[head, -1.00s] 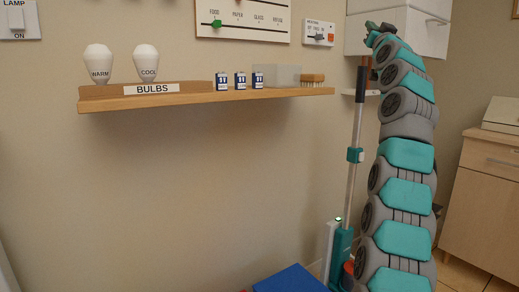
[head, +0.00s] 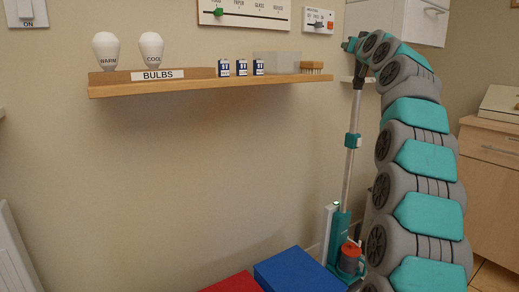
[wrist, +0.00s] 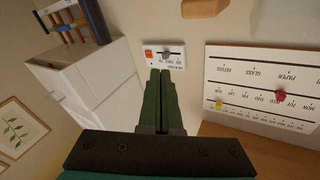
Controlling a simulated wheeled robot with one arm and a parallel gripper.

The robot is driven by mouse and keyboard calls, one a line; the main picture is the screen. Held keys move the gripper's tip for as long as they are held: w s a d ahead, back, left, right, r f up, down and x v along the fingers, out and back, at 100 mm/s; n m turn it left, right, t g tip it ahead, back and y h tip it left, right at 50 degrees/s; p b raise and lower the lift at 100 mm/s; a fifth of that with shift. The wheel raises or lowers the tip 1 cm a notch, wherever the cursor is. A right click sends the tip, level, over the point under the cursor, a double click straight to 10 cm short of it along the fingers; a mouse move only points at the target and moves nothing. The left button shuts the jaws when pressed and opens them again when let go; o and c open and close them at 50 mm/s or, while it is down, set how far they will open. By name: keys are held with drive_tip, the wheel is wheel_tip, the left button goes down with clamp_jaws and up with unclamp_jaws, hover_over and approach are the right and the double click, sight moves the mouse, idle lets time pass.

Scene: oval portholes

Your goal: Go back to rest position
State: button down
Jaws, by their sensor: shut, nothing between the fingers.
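My gripper (wrist: 162,73) points away from the wrist camera, with its two dark green fingers together and nothing between them. In the head view its end (head: 349,45) shows small at the top of my arm, in front of the wall near the white cabinet. My grey and teal arm rises on the right side of the head view and curls over to the left at its top. The fingers appear apart from the things around them. The fingertips are too small to make out in the head view.
Left of my arm, a wooden shelf (head: 200,85) holds two bulbs, several small blue boxes, a clear bin and a brush. A teal-based upright cleaner (head: 350,175) stands beside my arm. Blue (head: 298,272) and red (head: 232,284) boxes sit below. A white cabinet (wrist: 90,85) is close by.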

drive_tip(key=s+a+f+n+g+y, duration=0.1)
drive_tip(key=s+a+f+g, duration=0.3)
drive_tip(key=f, duration=0.4)
drive_tip(key=s+a+f+n+g+y, duration=0.1)
drive_tip(key=s+a+f+g, duration=0.1)
drive_tip(key=s+a+f, duration=0.35)
drive_tip(key=s+a+f+g, duration=0.2)
drive_tip(key=s+f+g, duration=0.1)
drive_tip(key=s+f, duration=0.4)
drive_tip(key=s+a+f+g, duration=0.25)
drive_tip(key=s+f, duration=0.25)
drive_tip(key=f, duration=0.5)
drive_tip(key=s+d+f+g+h, duration=0.1)
drive_tip(key=s+f+g, duration=0.2)
drive_tip(key=s+f, duration=0.4)
drive_tip(key=s+d+f+g+h, duration=0.1)
drive_tip(key=s+f+g, duration=0.2)
drive_tip(key=s+f, duration=0.5)
drive_tip(key=s+d+f+g+h, duration=0.1)
drive_tip(key=s+f+g, duration=0.2)
drive_tip(key=s, duration=2.3)
wheel_tip(320, 180, down, 5)
drive_tip(key=shift+s+f, duration=0.15)
drive_tip(key=shift+s, duration=0.05)
drive_tip(key=shift+g, duration=0.25)
